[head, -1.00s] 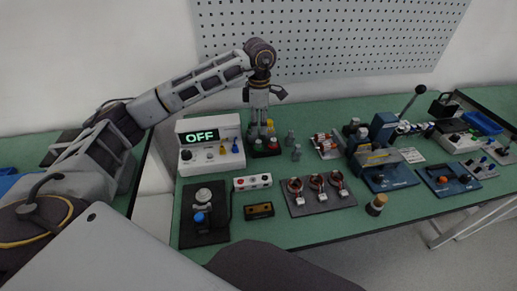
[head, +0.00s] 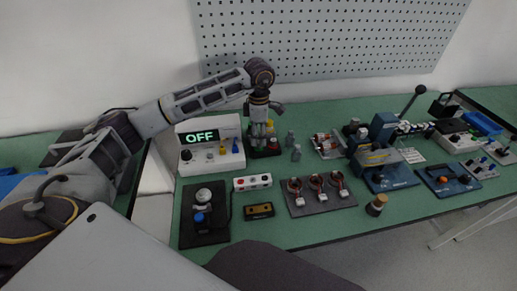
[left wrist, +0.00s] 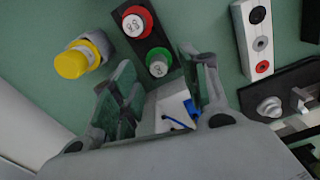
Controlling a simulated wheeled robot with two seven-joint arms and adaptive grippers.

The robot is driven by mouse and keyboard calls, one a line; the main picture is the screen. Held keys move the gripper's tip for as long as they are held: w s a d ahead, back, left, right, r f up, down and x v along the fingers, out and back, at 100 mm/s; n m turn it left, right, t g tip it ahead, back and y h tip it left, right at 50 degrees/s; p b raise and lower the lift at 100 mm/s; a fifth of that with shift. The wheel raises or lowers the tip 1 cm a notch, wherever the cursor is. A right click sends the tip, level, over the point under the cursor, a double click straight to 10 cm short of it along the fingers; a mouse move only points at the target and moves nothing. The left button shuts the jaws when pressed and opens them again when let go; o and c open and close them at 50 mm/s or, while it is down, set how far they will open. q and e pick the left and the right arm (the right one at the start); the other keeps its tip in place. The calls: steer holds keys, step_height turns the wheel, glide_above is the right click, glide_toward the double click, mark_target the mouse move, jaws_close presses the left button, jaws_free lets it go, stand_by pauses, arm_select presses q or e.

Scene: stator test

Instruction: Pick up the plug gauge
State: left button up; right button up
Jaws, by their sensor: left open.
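I cannot tell for certain which piece is the plug gauge. A yellow-capped piece with a pale base (left wrist: 80,57) stands left of my left gripper's fingers in the left wrist view; it shows partly behind the gripper in the head view (head: 270,126). My left gripper (head: 259,137) points down beside the black button box (head: 266,150). Its fingers (left wrist: 160,85) are open, with no piece held between them. Below them shows part of a white box with a blue piece (left wrist: 174,115). Two small grey pieces (head: 296,153) stand right of the gripper. My right gripper is not in view.
The white box reading OFF (head: 190,164) is close left of my gripper. A white strip (head: 252,182), a coil plate (head: 319,201) and a dark cylinder with a tan top (head: 376,204) lie nearer. A blue press (head: 383,128) stands right. Green bench shows between them.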

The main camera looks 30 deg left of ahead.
mark_target(259, 141)
arm_select(q)
steer(key=shift+w+f, duration=0.1)
steer(key=shift+f, duration=1.9)
jaws_close()
